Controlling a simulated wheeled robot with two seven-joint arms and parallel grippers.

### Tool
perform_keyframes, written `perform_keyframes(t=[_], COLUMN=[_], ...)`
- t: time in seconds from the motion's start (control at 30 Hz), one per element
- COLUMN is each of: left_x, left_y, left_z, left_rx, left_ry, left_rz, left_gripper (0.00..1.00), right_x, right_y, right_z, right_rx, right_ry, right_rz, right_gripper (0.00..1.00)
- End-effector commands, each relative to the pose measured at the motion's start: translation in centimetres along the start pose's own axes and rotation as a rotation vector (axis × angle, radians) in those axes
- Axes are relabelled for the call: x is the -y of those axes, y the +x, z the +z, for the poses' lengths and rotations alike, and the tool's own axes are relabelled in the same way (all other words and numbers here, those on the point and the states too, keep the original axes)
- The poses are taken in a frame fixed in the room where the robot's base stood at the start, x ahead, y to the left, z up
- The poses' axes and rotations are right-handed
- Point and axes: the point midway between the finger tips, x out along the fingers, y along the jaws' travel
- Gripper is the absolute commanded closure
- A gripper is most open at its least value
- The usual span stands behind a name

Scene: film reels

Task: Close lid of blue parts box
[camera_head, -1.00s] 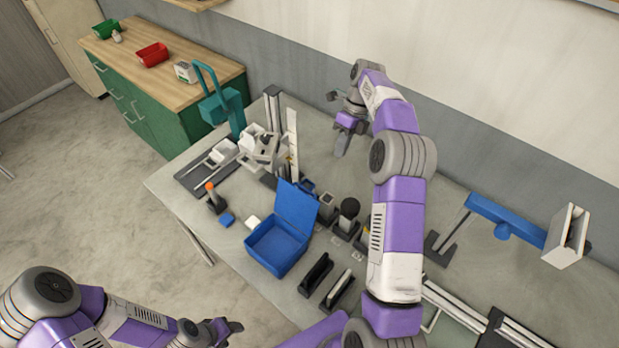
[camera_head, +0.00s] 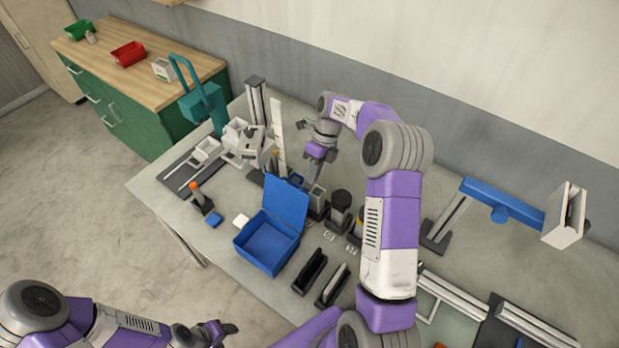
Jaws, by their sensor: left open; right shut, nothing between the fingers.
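The blue parts box (camera_head: 264,247) stands on the grey table with its lid (camera_head: 286,203) open, raised upright on the box's far side. The inside of the box looks empty. My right gripper (camera_head: 313,172) is shut and empty, pointing down just behind and to the right of the raised lid, apart from it as far as I can tell. My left gripper (camera_head: 229,329) is low at the bottom of the view, in front of the table's near edge and away from the box. Its fingers are small here; it appears open and empty.
Dark holders (camera_head: 311,270) stand right of the box, and a black-topped cylinder (camera_head: 340,206) stands behind them. A teal press (camera_head: 203,103) stands at the back left.

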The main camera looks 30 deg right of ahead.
Motion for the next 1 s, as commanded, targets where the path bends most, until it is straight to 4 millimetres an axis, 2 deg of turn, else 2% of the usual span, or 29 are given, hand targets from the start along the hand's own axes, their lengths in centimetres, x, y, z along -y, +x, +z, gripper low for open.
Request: perform_keyframes(t=[0.2, 0.67, 1.0], left_x=[0.0, 0.0, -0.4], left_y=[0.0, -0.1, -1.1], left_z=[0.0, 0.0, 0.1], left_rx=[0.000, 0.000, 0.000], left_ry=[0.000, 0.000, 0.000], left_rz=[0.000, 0.000, 0.000], left_gripper=[0.46, 0.46, 0.46], right_x=[-1.7, -2.0, -3.1], right_y=[0.6, 0.6, 0.0], right_z=[-0.1, -0.1, 0.0], right_rx=[-0.001, -0.002, 0.001], right_ry=[0.000, 0.001, 0.006], right_rz=[0.000, 0.000, 0.000], right_gripper=[1.00, 1.00, 1.00])
